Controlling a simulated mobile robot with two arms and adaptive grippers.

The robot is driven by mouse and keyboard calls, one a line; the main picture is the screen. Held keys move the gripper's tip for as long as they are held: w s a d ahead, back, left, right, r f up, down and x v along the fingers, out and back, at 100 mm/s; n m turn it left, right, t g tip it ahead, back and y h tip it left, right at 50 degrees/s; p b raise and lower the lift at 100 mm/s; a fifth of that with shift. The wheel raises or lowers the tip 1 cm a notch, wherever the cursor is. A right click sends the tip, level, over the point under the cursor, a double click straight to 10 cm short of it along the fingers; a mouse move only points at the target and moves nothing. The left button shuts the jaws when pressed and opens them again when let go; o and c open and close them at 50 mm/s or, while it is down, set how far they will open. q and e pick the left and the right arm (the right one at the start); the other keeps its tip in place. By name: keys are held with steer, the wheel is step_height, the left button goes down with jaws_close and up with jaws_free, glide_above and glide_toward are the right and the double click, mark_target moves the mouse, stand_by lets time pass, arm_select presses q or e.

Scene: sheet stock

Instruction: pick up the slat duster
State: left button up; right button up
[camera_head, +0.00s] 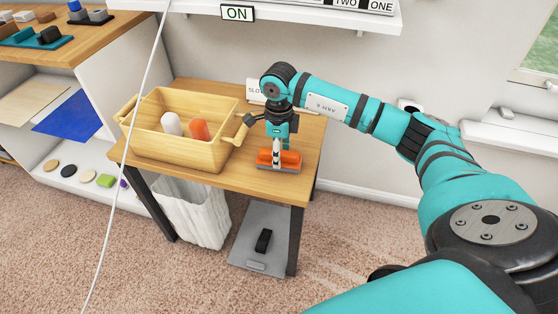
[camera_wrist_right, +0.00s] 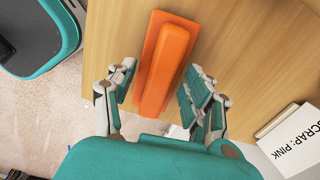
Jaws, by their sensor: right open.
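An orange block with a raised bar along its top, which I take for the slat duster (camera_head: 265,160), lies on the wooden table near its right front edge, with a grey underside. In the right wrist view the orange duster (camera_wrist_right: 165,62) runs lengthwise between my fingers. My right gripper (camera_head: 279,148) points down over it; it also shows in the right wrist view (camera_wrist_right: 159,76). It is open, with one finger on each side of the bar and visible gaps to both. My left gripper is not in view.
A yellow basket (camera_head: 180,148) holding a white and an orange piece stands left of my right gripper. A sign reading SCRAP: PINK (camera_wrist_right: 300,140) shows in the wrist view.

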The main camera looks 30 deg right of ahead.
steer(key=shift+f, duration=0.1)
jaws_close()
stand_by(0.3)
